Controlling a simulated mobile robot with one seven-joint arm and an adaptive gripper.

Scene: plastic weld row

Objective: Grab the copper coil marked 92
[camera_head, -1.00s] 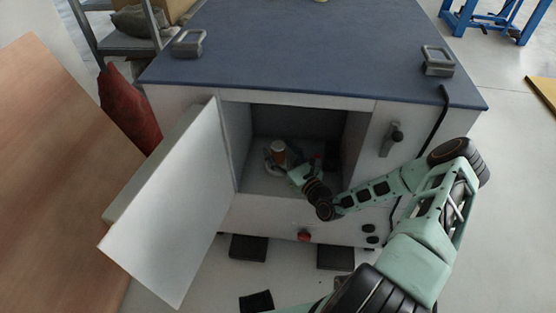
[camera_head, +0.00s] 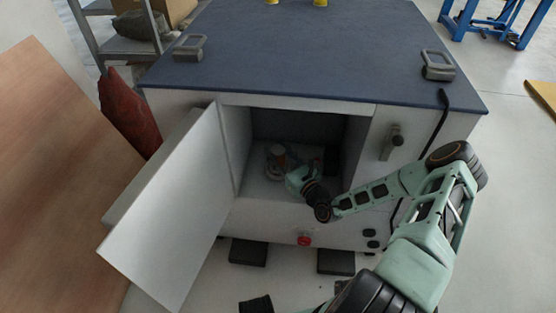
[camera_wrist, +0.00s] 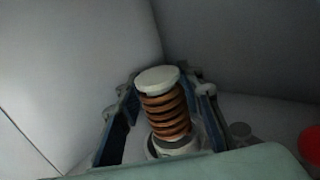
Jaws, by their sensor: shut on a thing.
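The copper coil (camera_wrist: 167,112) stands between the two fingers of my gripper (camera_wrist: 168,115) in the wrist view. It has copper-brown windings, a white round cap on top and a white base. No number is readable on it. My gripper is shut on the coil, with one finger at each side. In the head view the coil (camera_head: 278,155) shows inside the open cabinet, partly hidden by my gripper (camera_head: 283,170). Its base is at or near the compartment floor; I cannot tell if it touches.
The cabinet (camera_head: 300,213) has its white door (camera_head: 175,215) swung open to the left. The compartment walls stand close around my gripper. A red round object (camera_wrist: 311,146) and a small grey cylinder (camera_wrist: 241,131) are to the right of the coil in the wrist view.

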